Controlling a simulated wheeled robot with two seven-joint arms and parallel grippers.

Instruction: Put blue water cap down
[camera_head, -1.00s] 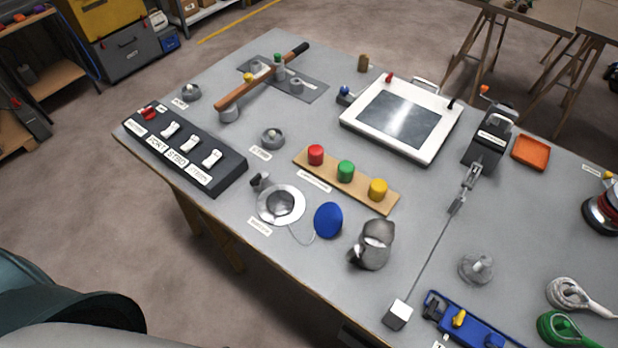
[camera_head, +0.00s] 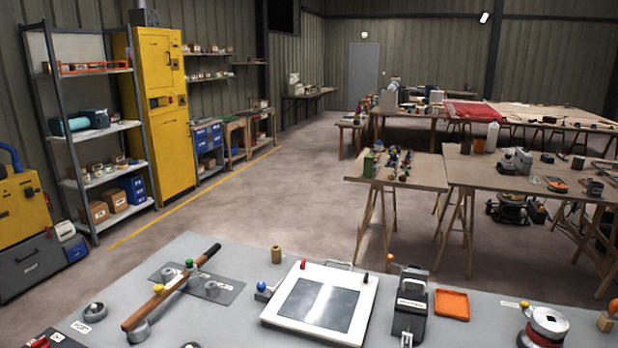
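The blue water cap is not in view at this moment; the front part of the grey bench top (camera_head: 225,322) where it was seen lies below the picture's lower edge. Neither of my grippers is in view, so I cannot see what they hold.
On the bench stand a wooden-handled lever (camera_head: 172,286), a white-framed hatch (camera_head: 272,322), a dark winch box (camera_head: 410,312), an orange tray (camera_head: 452,304) and a red-and-silver drum (camera_head: 543,328). Open floor (camera_head: 300,200) lies behind, with wooden trestle tables (camera_head: 460,175), shelves (camera_head: 95,150) and a yellow cabinet (camera_head: 160,120).

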